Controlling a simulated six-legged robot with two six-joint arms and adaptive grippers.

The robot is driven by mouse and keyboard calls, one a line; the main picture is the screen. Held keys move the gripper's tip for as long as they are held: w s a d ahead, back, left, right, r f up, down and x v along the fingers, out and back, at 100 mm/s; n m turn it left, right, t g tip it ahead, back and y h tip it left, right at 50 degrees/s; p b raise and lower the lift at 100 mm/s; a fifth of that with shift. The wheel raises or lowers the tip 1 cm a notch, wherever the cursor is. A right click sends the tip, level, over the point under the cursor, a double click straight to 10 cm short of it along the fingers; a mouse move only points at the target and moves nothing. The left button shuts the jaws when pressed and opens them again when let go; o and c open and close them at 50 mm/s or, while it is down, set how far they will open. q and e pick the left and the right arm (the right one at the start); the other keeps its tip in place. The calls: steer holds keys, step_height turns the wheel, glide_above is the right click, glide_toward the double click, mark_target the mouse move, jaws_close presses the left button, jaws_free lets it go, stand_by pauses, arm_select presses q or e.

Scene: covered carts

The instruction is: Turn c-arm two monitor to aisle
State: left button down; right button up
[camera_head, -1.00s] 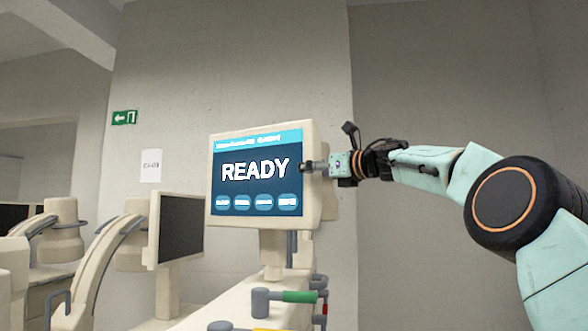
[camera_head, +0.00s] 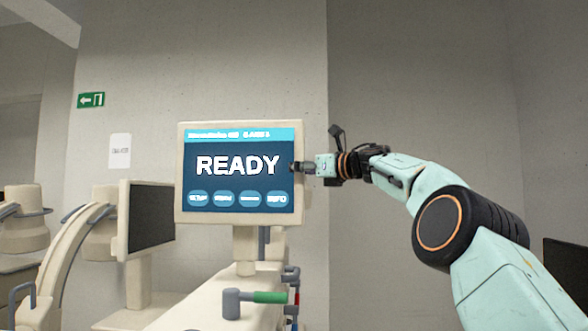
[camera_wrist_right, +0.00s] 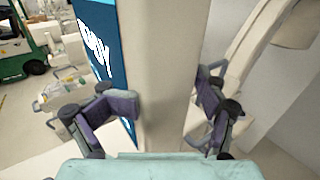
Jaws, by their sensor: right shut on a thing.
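A cream monitor (camera_head: 239,126) with a lit blue screen reading READY stands on a post in the middle of the head view, its screen facing me almost squarely. My right gripper (camera_head: 298,167) is shut on its right edge. In the right wrist view, the two dark fingers of my right gripper (camera_wrist_right: 168,104) sit on either side of the monitor's pale side edge (camera_wrist_right: 165,60), with the blue screen to the left. The fingertip on the screen side covers part of the screen's edge. My left gripper is not in view.
A second monitor (camera_head: 150,217) with a dark screen stands to the left, beside a curved cream arm (camera_head: 62,240). A cart top with a green-gripped handle (camera_head: 270,297) lies below the READY monitor. A green vehicle (camera_wrist_right: 22,45) shows in the wrist view.

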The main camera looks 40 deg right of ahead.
steer(key=shift+f, duration=0.35)
steer(key=o, duration=1.4)
steer(key=shift+o, duration=0.3)
steer(key=shift+s+r, duration=0.1)
steer(key=shift+s+d+r, duration=0.1)
steer(key=shift+d, duration=0.1)
steer(key=shift+a, duration=0.15)
steer(key=shift+r, duration=0.1)
steer(key=v, duration=0.7)
steer(key=shift+s+d, duration=0.2)
steer(key=shift+d, duration=0.05)
